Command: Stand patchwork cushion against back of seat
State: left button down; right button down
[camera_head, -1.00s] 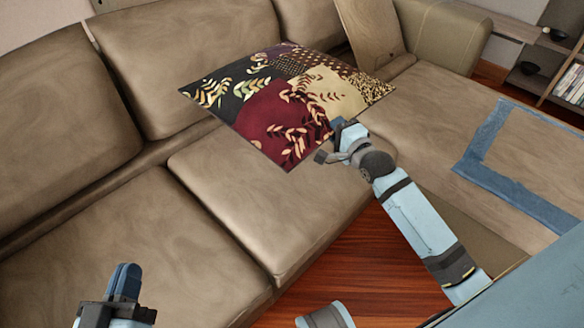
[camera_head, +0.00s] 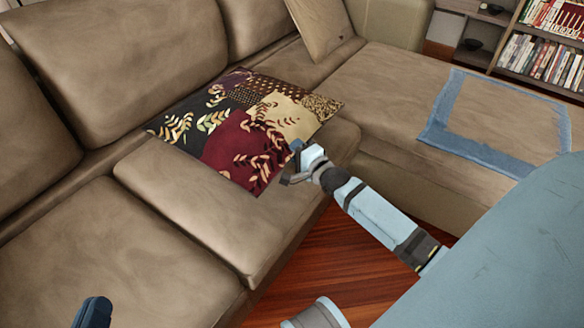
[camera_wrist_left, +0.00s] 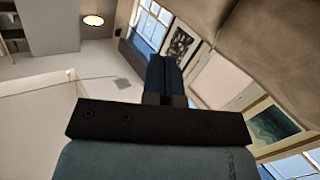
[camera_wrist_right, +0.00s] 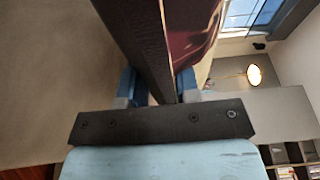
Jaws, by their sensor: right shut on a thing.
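The patchwork cushion (camera_head: 245,125), in dark red, black, brown and cream with leaf patterns, lies tilted over the sofa seat (camera_head: 200,205). Its far edge is near the seat back (camera_head: 130,55). My right gripper (camera_head: 300,160) is shut on the cushion's near right corner. In the right wrist view the cushion's dark edge (camera_wrist_right: 140,45) runs between the two blue fingers. My left gripper (camera_head: 92,312) is at the bottom left, away from the cushion. In the left wrist view its fingers (camera_wrist_left: 163,75) are together with nothing between them.
A tan cushion (camera_head: 320,25) leans at the sofa corner. A blue-bordered cloth (camera_head: 490,145) lies on the right-hand section. A bookshelf (camera_head: 545,60) stands at the far right. The seat's left part (camera_head: 110,255) is bare, with wooden floor (camera_head: 305,265) in front.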

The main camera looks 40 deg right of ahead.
notch_tip(320, 180, down, 6)
jog(key=shift+r+b, duration=0.2)
jog(key=shift+b, duration=1.05)
pick_arm(q)
jog(key=shift+w+a+r+m+t, duration=0.15)
jog(key=shift+w+a+m+t, duration=0.35)
jog(key=shift+w+m, duration=0.35)
jog(key=shift+s, duration=0.15)
pick_arm(e)
jog(key=c, duration=1.2)
grip_release()
jog(key=shift+f, duration=0.15)
jog(key=o, duration=0.4)
